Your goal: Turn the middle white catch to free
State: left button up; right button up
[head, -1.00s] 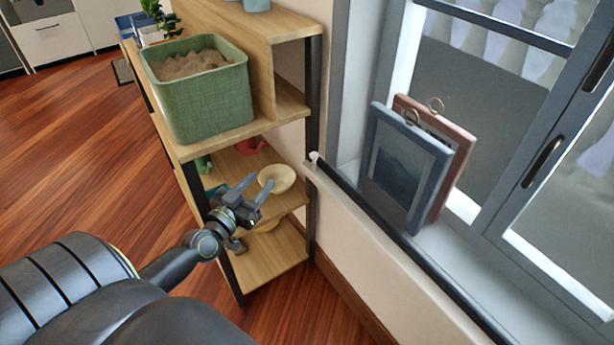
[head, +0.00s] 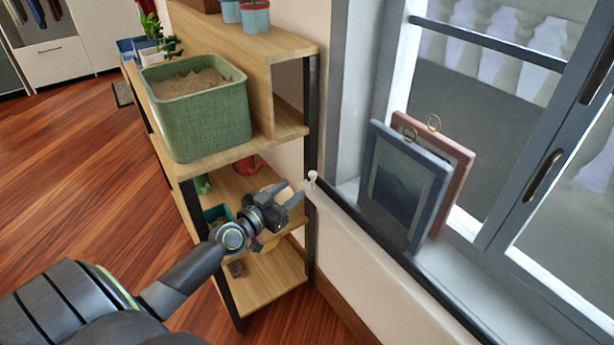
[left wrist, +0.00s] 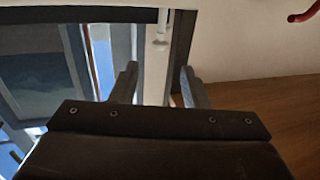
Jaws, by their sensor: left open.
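My right gripper is not in view.
Shelves (head: 285,122) stand left of the catch, with a green sand-filled bin (head: 205,120) on them and a bowl partly hidden behind my gripper. Two framed pictures (head: 405,185) lean on the window sill right of the catch. A red thing (left wrist: 304,14) shows at upper right.

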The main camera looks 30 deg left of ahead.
aim_at(310, 176)
pick_arm(q)
jog(key=w, duration=0.5)
jog(key=w+d, duration=0.1)
jog(key=w, duration=0.1)
jog(key=shift+w, duration=0.2)
grip_shut()
